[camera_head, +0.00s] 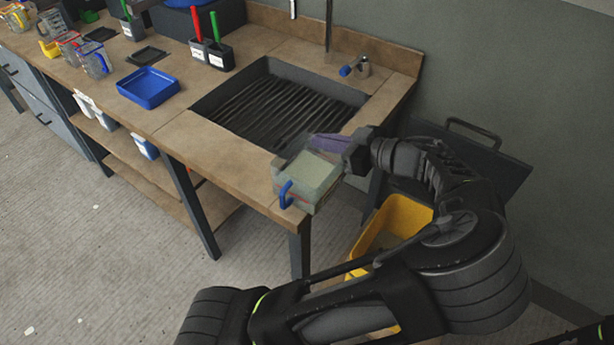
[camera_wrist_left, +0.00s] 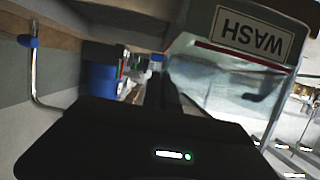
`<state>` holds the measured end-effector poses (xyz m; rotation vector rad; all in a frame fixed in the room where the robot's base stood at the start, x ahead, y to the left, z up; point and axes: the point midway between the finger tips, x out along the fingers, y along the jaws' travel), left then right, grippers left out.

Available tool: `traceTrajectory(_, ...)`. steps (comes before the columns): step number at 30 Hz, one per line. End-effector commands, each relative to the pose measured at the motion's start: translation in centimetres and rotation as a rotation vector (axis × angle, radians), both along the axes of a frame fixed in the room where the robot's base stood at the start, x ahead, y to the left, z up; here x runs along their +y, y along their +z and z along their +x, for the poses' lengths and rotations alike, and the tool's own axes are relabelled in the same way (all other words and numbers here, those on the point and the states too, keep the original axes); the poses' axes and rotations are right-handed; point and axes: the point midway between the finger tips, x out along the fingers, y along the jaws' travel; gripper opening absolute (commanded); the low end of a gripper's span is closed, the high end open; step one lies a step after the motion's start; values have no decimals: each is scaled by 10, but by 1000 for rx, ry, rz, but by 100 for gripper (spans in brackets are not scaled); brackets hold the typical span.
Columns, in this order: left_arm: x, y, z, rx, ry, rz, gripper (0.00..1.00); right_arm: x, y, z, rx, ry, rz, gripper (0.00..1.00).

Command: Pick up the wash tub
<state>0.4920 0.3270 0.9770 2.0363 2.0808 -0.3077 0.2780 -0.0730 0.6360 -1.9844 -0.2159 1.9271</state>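The wash tub (camera_head: 308,182) is a pale, translucent box with a red line and a blue handle at its front left. It is at the front right corner of the counter in the head view. In the left wrist view the tub (camera_wrist_left: 220,85) fills the upper right, with its WASH label upside down. My left gripper (camera_head: 338,148) is at the tub's back right side, close against it, beside a purple piece. A dark finger shows along the tub in the wrist view. The other finger is hidden, so its grip is unclear. My right gripper is not in view.
A black ribbed sink (camera_head: 282,105) with a tap (camera_head: 355,68) lies behind the tub. A blue tray (camera_head: 148,88) and black holders (camera_head: 212,55) stand to the left. A yellow bin (camera_head: 395,222) stands below right, near the wall. The counter's front strip is mostly clear.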

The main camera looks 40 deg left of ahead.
Motion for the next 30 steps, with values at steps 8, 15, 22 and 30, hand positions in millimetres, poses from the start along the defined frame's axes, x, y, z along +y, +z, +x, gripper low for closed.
traceTrajectory(8,0,0,0,0,0,0,0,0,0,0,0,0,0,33)
traceTrajectory(15,0,0,0,0,0,0,0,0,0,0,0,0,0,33)
traceTrajectory(22,0,1,0,1,0,3,0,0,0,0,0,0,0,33)
traceTrajectory(30,0,8,0,0,-1,2,0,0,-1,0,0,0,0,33)
